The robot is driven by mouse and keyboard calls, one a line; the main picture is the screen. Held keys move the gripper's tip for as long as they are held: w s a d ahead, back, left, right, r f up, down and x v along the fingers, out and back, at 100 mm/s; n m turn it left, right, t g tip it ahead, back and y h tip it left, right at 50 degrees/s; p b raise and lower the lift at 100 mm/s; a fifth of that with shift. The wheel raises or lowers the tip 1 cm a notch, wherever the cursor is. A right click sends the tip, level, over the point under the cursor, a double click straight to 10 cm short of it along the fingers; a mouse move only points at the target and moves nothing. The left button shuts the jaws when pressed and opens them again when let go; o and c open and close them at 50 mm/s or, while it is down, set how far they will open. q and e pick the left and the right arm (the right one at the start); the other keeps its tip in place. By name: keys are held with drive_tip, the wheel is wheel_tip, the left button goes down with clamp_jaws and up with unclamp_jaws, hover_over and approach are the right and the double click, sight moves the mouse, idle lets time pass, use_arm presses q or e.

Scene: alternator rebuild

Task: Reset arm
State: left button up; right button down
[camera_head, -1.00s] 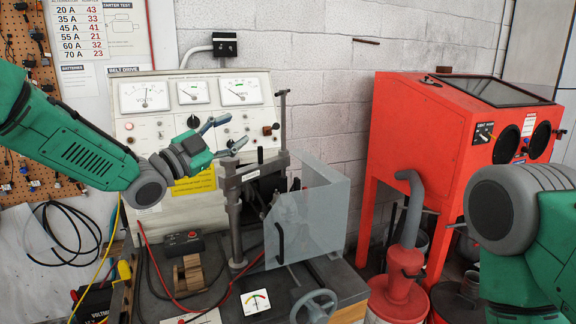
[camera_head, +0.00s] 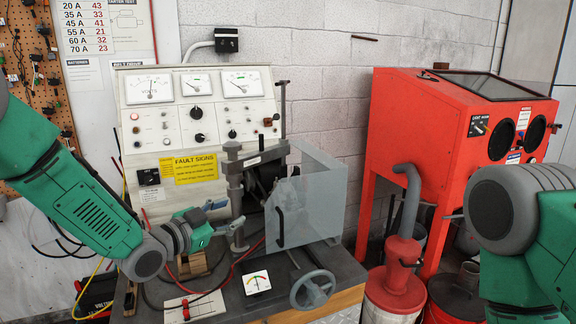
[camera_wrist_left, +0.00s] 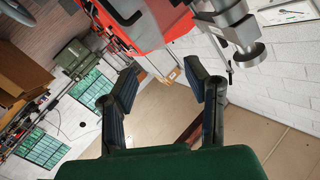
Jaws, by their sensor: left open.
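My left gripper (camera_head: 230,215) is open and empty in the head view. It points right, low in front of the test bench (camera_head: 205,140), beside the bench's grey upright clamp post (camera_head: 237,205). I cannot tell whether it touches the post. In the left wrist view its two dark fingers stand well apart with nothing between them (camera_wrist_left: 162,80). My right arm (camera_head: 530,230) shows at the right edge, bent. Its gripper is not clearly in view.
A clear guard (camera_head: 310,200) and a handwheel (camera_head: 313,290) stand just right of my left gripper. Red and black leads (camera_head: 235,270) lie on the bench top. A red blasting cabinet (camera_head: 430,130) and a red canister (camera_head: 397,290) stand on the right.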

use_arm(q)
drive_tip(key=s+a+f+n+g+y+b, duration=0.1)
drive_tip(key=s+a+f+n+g+y, duration=0.1)
drive_tip(key=s+f, duration=0.5)
drive_tip(key=s+a+f+n+g+y+b, duration=0.2)
drive_tip(key=s+f, duration=0.2)
drive_tip(key=f, duration=0.8)
drive_tip(key=s+a+f+n+g+y+b, duration=0.1)
drive_tip(key=s+f+n, duration=0.3)
drive_tip(key=f, duration=0.5)
drive_tip(key=s+a+f+n+g+y+b, duration=0.1)
drive_tip(key=s+a+f+g, duration=0.1)
drive_tip(key=s, duration=0.8)
drive_tip(key=s+a+f+n+g+y+b, duration=0.1)
drive_tip(key=s+a+f+g+y, duration=0.1)
drive_tip(key=s+f, duration=0.4)
drive_tip(key=s+a+f+n+g+y+b, duration=0.2)
drive_tip(key=s+a+f+g, duration=0.2)
drive_tip(key=s, duration=1)
drive_tip(key=shift+a+f, duration=0.45)
drive_tip(key=shift+a, duration=0.45)
